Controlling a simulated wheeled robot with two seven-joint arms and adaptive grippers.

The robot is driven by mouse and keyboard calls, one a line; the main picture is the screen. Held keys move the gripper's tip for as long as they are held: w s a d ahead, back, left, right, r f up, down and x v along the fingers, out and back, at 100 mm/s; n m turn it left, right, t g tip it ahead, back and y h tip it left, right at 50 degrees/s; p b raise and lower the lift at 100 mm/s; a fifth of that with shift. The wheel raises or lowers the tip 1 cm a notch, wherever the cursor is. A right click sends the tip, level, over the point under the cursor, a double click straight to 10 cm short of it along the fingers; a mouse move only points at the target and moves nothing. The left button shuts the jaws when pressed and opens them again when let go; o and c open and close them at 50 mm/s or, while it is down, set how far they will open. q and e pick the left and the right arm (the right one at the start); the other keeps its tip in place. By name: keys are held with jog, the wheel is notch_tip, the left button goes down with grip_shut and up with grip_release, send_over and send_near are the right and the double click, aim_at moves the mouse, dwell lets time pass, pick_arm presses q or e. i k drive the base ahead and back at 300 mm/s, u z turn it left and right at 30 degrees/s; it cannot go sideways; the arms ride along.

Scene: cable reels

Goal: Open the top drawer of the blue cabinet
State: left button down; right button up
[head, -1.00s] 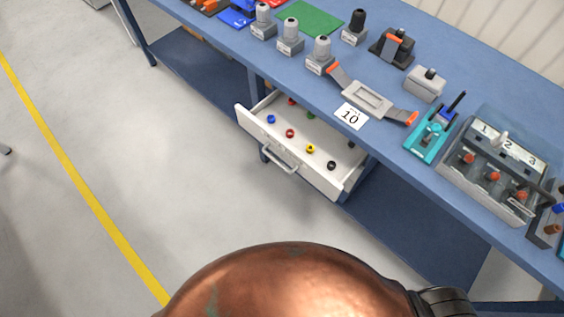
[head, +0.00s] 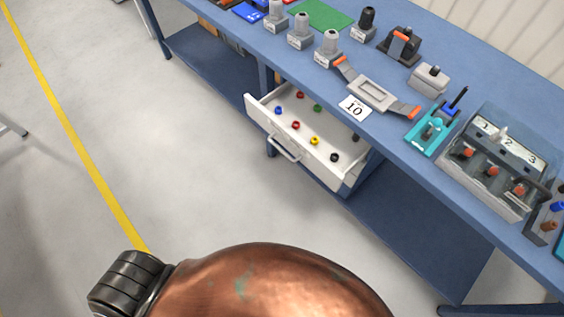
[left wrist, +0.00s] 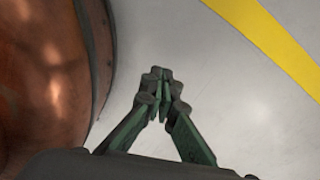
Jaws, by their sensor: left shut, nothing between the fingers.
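A white drawer (head: 318,168) stands pulled out from under the blue bench in the head view. It has a grey bar handle (head: 284,149) and holds several small coloured rings. The blue cabinet body (head: 362,176) around it is mostly hidden by the drawer and the bench top. No other drawer can be made out. My left gripper (left wrist: 162,92) shows in the left wrist view, shut and empty, over the grey floor and apart from the drawer. It does not show in the head view. My right gripper is in neither current view.
The bench top (head: 318,82) carries grey connectors, a strap device, a number 10 card (head: 355,107), a teal fixture (head: 432,130) and a switch box (head: 505,160). A blue lower shelf (head: 415,235) runs below. Open floor with a yellow line (head: 85,155) lies left of the drawer.

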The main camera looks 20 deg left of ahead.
aim_at(334, 136)
jog(key=k, duration=0.75)
jog(key=u, duration=0.95)
jog(key=i, duration=0.5)
